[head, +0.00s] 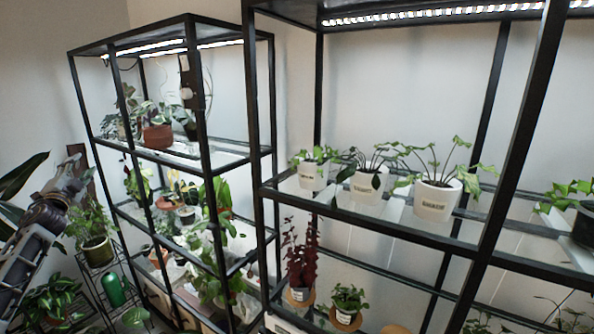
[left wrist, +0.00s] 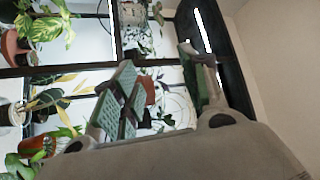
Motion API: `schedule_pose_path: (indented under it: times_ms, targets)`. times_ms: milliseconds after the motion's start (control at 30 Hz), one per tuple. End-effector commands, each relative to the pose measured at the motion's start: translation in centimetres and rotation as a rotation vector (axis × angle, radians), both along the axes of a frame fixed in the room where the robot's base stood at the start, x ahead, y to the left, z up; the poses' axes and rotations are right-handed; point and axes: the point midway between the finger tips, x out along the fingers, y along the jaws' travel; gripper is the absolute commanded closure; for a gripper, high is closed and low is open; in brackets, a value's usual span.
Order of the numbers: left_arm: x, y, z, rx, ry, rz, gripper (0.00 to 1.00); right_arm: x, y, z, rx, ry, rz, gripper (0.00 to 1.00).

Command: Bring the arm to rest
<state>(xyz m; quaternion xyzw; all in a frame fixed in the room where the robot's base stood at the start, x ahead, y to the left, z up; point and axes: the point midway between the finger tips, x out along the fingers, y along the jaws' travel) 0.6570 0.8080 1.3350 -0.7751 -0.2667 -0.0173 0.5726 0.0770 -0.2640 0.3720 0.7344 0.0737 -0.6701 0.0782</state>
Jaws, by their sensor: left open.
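My left arm comes in at the left edge of the head view, and its gripper (head: 74,172) is up in the air left of the black plant shelf (head: 199,168). In the left wrist view my left gripper (left wrist: 160,88) has its two green-padded fingers spread apart. Nothing is held between them; shelf bars and plants show behind. My right gripper is in neither view.
A potted plant (head: 97,250) on a wire stand and a green bottle (head: 113,288) stand below and right of my left gripper. Large dark leaves (head: 20,180) are at the left edge. A second black shelf with white-potted plants (head: 436,200) fills the right.

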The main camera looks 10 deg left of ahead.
Motion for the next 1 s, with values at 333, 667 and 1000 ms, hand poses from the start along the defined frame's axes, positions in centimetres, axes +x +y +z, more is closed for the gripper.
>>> schedule_pose_path:
  times_ms: [333, 667, 1000]
  targets:
    - [0.8, 2.4, -16.2, -0.219, 0.159, 0.076, 0.56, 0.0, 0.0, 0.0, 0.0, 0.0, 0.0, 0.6]
    - [-0.6, 1.9, -31.4, -0.411, 0.31, 0.133, 0.56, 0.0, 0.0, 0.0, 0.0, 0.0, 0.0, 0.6]
    - [-4.1, -1.3, -46.4, -0.601, 0.46, 0.185, 0.56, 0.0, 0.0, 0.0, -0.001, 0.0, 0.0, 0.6]
